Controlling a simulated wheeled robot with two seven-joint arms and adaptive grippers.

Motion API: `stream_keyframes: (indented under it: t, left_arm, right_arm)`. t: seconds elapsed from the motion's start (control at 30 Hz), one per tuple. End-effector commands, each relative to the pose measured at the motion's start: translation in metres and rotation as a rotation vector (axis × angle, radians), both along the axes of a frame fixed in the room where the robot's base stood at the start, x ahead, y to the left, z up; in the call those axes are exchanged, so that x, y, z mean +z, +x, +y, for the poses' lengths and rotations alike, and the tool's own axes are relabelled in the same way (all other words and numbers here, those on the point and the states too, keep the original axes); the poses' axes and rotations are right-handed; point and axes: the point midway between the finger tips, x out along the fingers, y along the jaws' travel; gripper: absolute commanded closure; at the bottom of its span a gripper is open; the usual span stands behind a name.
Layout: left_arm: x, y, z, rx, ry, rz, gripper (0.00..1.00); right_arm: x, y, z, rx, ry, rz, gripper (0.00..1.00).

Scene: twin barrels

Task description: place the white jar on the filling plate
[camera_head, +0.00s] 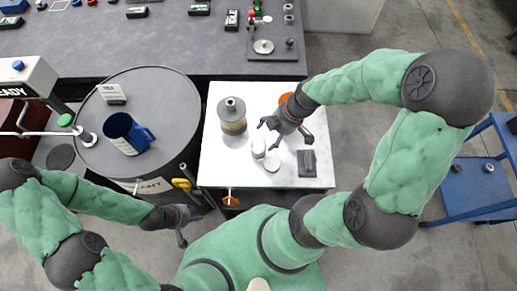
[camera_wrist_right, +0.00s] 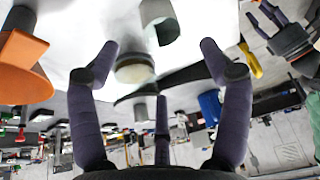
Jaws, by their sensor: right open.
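The small white jar (camera_head: 258,149) stands on the white table, with a pale round disc (camera_head: 272,166) lying close beside it. My right gripper (camera_head: 286,134) is open and empty, up and to the right of the jar, its fingers spread. In the right wrist view a pale round object (camera_wrist_right: 134,70) shows between the open fingers (camera_wrist_right: 157,72); I cannot tell whether it is the jar. My left gripper (camera_head: 189,228) is open and empty in front of the barrel. A round metal plate (camera_head: 264,46) on the dark back bench may be the filling plate.
A grey canister (camera_head: 232,118) stands left of the jar, and a dark block (camera_head: 307,164) lies to its right. An orange item (camera_head: 286,98) sits behind my right gripper. A blue mug (camera_head: 122,128) stands on the grey barrel (camera_head: 165,92). The white table's (camera_head: 220,172) front left is clear.

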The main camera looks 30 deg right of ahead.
Motion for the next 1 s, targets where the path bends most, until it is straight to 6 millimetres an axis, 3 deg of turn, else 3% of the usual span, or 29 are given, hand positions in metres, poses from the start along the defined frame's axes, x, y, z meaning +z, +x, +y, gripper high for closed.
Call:
stream_keyframes:
  t: [0.2, 0.47, 0.73, 1.0]
  left_arm:
    - [-0.007, 0.000, 0.000, 0.000, 0.000, 0.000, 0.60]
    - [-0.009, 0.000, 0.000, 0.000, 0.000, 0.000, 0.60]
    - [-0.017, 0.000, 0.000, 0.000, 0.000, 0.000, 0.60]
    - [-0.018, 0.000, 0.000, 0.000, 0.000, 0.000, 0.60]
  right_arm:
    - [-0.032, 0.006, 0.012, 0.005, 0.001, 0.004, 0.21]
    - [-0.048, 0.010, 0.017, 0.004, 0.001, 0.004, 0.21]
    - [-0.082, 0.016, 0.030, 0.005, 0.002, 0.005, 0.21]
    - [-0.091, 0.019, 0.033, 0.003, 0.000, 0.002, 0.21]
